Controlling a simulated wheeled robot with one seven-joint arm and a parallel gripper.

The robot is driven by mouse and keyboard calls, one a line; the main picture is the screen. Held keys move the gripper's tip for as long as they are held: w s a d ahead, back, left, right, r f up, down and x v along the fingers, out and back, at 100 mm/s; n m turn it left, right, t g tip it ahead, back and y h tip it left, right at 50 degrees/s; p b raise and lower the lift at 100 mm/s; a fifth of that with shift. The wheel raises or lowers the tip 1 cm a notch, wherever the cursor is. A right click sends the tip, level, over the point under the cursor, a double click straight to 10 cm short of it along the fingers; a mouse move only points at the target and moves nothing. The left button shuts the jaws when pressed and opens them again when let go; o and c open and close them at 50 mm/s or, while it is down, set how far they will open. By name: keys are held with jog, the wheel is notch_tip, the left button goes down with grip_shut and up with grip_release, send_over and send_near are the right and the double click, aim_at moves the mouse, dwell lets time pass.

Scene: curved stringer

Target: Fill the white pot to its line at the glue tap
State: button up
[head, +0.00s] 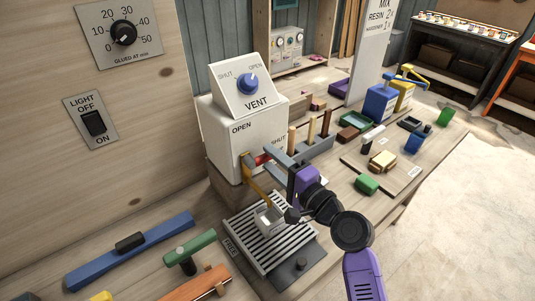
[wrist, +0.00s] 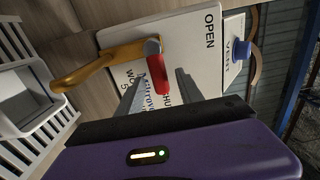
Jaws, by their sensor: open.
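The glue tap has a yellow spout (head: 257,176) and a red handle (head: 262,159) on the front of a white box (head: 222,150) marked OPEN and SHUT. The white pot (head: 268,221) stands on the slatted grate by the spout's lower end; it also shows at the left of the wrist view (wrist: 22,103). My gripper (head: 276,168) is open at the tap. In the wrist view, the red handle (wrist: 157,72) shows between its two grey fingers, and I cannot tell whether they touch it.
A vent box with a blue knob (head: 247,84) tops the white box. A rack of wooden-handled tools (head: 309,139) stands close behind my gripper. Clamps (head: 130,250) lie at the front left. Blocks and a board (head: 372,172) lie to the right.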

jog(key=shift+x, duration=1.15)
grip_shut()
dwell(0.6)
